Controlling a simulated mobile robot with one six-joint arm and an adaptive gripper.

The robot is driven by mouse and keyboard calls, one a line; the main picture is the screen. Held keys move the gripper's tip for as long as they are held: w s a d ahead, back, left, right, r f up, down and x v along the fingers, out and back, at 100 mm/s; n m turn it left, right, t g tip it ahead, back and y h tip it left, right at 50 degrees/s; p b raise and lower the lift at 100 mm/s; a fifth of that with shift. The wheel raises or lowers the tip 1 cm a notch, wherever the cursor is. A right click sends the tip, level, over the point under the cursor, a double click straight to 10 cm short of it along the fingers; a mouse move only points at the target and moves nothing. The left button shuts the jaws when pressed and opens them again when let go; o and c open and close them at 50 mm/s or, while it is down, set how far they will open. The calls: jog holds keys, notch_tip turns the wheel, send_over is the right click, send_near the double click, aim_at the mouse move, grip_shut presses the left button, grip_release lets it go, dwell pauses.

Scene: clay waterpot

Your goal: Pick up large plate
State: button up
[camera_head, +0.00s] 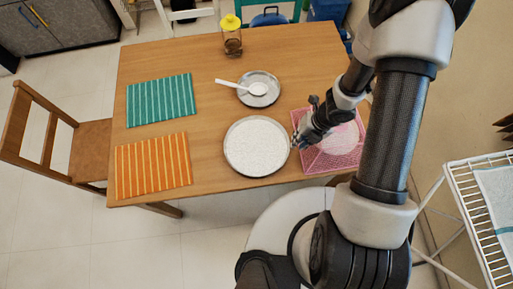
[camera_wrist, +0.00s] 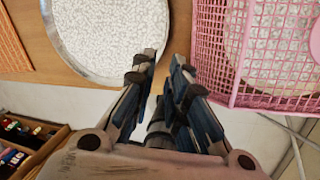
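The large plate (camera_head: 257,146), white speckled with a grey rim, lies flat near the table's front edge. It also shows at the top left of the wrist view (camera_wrist: 110,30). My gripper (camera_head: 299,140) is at the plate's right rim, between the plate and the pink basket. In the wrist view my gripper (camera_wrist: 164,62) has its two fingers apart with nothing held between them. The left fingertip overlaps the plate's right rim in the picture; I cannot tell whether it touches.
A pink wire basket (camera_head: 312,161) holding a round speckled plate (camera_wrist: 285,50) stands close on the right. A smaller plate (camera_head: 270,98) with a white spoon (camera_head: 229,83) lies behind. Teal (camera_head: 161,100) and orange (camera_head: 153,166) striped mats lie left. A yellow-topped jar (camera_head: 232,42) stands at the back.

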jog(key=b, duration=0.3)
send_over(289, 151)
jog(key=f, duration=0.3)
jog(key=d+f, duration=0.1)
jog(key=f, duration=0.1)
jog(key=shift+f, duration=0.25)
jog(key=b+x, duration=0.3)
jog(key=x, duration=0.2)
jog(key=shift+s+d, duration=0.1)
jog(key=shift+s, duration=0.05)
jog(key=shift+c, duration=0.5)
grip_shut()
jog(key=shift+r, duration=0.1)
